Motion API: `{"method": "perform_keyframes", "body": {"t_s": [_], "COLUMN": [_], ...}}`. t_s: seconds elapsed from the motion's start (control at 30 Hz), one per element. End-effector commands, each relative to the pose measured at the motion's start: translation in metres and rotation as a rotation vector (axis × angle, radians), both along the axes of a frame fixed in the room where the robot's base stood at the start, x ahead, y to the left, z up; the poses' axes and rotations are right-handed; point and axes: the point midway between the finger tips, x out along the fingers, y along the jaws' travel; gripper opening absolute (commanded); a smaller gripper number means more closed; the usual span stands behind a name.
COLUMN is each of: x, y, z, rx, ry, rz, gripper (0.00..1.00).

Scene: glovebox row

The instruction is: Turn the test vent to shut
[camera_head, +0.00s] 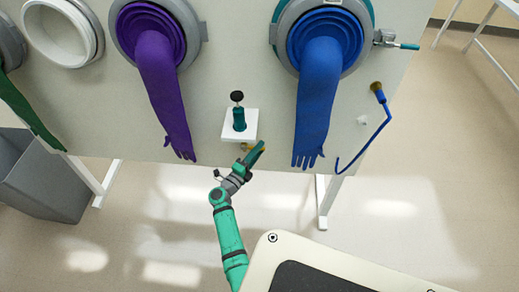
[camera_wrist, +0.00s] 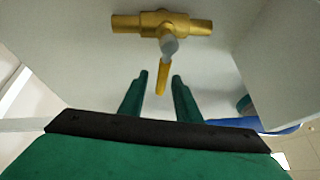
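A brass valve, apparently the test vent, shows in the wrist view with its horizontal body (camera_wrist: 188,26) on a pale panel. A grey stem joins it to a brass lever (camera_wrist: 162,80) that points down in the picture. My gripper (camera_wrist: 160,80) is open, with one green finger on each side of the lever's lower end and visible gaps; I see no contact. In the head view my gripper (camera_head: 258,152) is just below a white plate (camera_head: 228,128), and only bits of the brass valve (camera_head: 246,147) show beside it.
A purple glove (camera_head: 162,90) hangs to the left and a blue glove (camera_head: 317,100) to the right. A blue hooked tool (camera_head: 378,130) is farther right.

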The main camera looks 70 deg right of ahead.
Motion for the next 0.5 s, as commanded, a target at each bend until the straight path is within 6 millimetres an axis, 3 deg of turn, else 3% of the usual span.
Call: {"method": "perform_keyframes", "body": {"t_s": [0.5], "x": [0.019], "y": [0.084], "z": [-0.006], "rx": [0.001], "ry": [0.0], "rz": [0.003], "gripper": [0.3]}}
